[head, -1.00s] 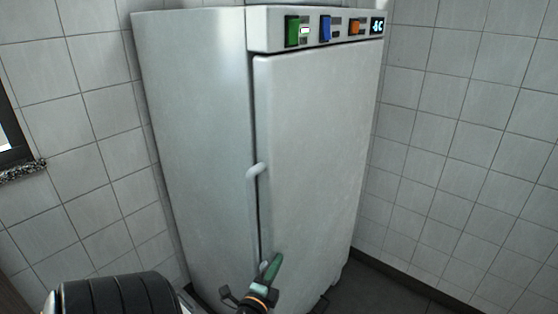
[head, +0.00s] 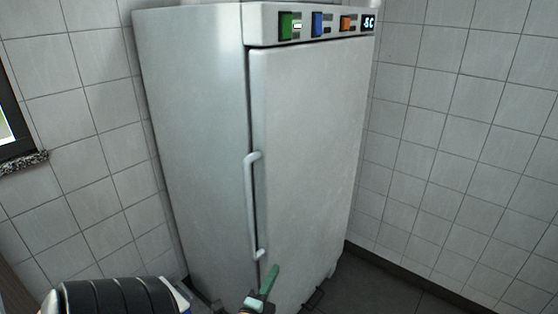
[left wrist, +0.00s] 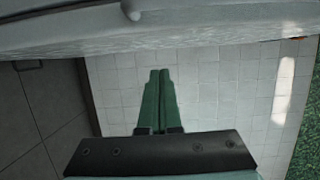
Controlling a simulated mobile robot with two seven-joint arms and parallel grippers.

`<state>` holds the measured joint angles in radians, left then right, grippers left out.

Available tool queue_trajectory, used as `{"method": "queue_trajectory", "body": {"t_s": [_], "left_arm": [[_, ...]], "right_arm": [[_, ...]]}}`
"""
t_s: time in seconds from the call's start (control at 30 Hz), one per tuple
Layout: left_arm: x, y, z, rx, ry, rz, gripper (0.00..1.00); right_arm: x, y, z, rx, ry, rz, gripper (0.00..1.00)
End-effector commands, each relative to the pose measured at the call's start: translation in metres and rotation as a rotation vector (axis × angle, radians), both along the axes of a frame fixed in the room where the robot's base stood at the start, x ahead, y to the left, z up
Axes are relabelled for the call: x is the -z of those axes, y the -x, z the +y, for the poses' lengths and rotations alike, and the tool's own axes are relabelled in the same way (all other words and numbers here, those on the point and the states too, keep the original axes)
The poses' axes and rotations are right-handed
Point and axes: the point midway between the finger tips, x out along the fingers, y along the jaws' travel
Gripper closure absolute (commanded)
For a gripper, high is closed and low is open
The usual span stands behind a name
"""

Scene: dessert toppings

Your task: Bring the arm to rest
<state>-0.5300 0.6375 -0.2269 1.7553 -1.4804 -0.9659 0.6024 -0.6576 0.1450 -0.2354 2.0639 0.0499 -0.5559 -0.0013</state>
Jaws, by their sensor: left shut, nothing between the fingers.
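My left gripper (head: 268,282) shows at the bottom of the head view, in front of the lower part of the refrigerator door. Its green fingers also show in the left wrist view (left wrist: 159,80), where they lie side by side, shut and empty. A black ribbed part of my own arm is at the lower left of the head view. My right gripper is in neither view.
A tall white refrigerator (head: 305,150) stands in the corner with its door shut. Its vertical handle (head: 250,205) is just above and left of my gripper. Tiled walls (head: 460,130) stand on both sides. Dark floor (head: 380,285) is clear at the lower right.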

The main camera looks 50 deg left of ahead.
Motion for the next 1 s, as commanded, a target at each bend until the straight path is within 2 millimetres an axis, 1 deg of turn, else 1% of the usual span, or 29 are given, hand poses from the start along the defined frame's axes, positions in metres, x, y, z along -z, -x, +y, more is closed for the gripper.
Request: {"method": "queue_trajectory", "body": {"t_s": [0.03,0.2,0.33,0.53,0.63,0.67,0.77,0.83,0.87,0.9,0.97,1.0], "left_arm": [[0.001,0.009,-0.005,-0.001,0.003,0.003,1.00],[0.000,0.026,-0.014,0.000,0.001,0.002,1.00],[0.000,0.031,-0.017,0.001,0.001,-0.001,1.00],[0.000,0.031,-0.017,0.000,0.002,-0.001,1.00],[0.006,0.033,-0.018,-0.012,0.032,0.017,1.00],[0.010,0.034,-0.019,-0.020,0.052,0.029,1.00],[0.034,0.041,-0.028,-0.060,0.174,0.099,1.00],[0.058,0.048,-0.043,-0.089,0.303,0.166,1.00],[0.068,0.052,-0.051,-0.099,0.365,0.196,1.00],[0.081,0.056,-0.065,-0.109,0.453,0.235,1.00],[0.098,0.062,-0.088,-0.116,0.583,0.288,1.00],[0.107,0.065,-0.106,-0.114,0.673,0.318,1.00]], "right_arm": [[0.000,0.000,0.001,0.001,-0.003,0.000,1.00],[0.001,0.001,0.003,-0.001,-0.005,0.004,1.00],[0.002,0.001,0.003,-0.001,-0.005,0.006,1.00],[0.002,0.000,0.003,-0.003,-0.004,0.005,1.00],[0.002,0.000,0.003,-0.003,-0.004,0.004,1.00],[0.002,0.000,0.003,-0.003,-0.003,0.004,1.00],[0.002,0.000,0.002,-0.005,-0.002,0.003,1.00],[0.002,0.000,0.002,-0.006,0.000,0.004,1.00],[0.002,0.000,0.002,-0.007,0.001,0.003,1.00],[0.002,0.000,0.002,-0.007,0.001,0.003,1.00],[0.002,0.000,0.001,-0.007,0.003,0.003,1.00],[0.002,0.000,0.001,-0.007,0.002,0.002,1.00]]}}
